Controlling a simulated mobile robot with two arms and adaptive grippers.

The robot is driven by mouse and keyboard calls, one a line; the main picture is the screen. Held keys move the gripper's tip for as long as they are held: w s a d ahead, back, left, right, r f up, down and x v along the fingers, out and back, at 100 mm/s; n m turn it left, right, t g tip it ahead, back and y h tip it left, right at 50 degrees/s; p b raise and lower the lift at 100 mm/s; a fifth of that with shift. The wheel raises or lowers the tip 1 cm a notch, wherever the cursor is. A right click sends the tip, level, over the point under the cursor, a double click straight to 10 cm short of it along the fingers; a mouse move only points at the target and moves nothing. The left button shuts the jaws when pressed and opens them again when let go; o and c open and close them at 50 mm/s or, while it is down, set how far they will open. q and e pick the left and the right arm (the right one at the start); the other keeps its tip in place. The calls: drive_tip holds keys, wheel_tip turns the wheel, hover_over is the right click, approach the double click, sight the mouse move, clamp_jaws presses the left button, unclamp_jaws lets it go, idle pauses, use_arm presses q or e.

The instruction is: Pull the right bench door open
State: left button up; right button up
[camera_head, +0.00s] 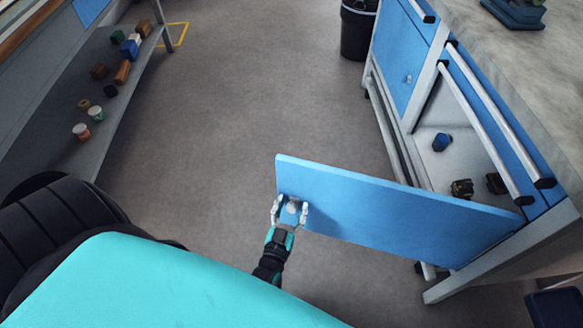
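The right bench door (390,210) is a blue panel standing swung out from the workbench on the right, across the floor. Its far right end meets the bench frame, and the compartment behind it (445,165) is exposed. A small round metal knob (292,207) sits near the door's free left end. My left gripper (290,205) is at this knob, one finger on each side of it. A gap shows between the fingers and the knob, so the gripper looks open around it. My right gripper is not in view.
A second blue door (402,58), shut, is farther along the bench. A blue item (441,142) and dark items (462,188) lie inside the open compartment. A black bin (357,30) stands behind. A shelf (60,150) with small objects is at left. The floor between is clear.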

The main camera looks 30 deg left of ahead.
use_arm(q)
drive_tip(key=shift+f, duration=0.1)
drive_tip(key=v, duration=0.8)
drive_tip(key=shift+d, duration=0.2)
drive_tip(key=shift+s, duration=0.15)
drive_tip(key=shift+c, duration=0.4)
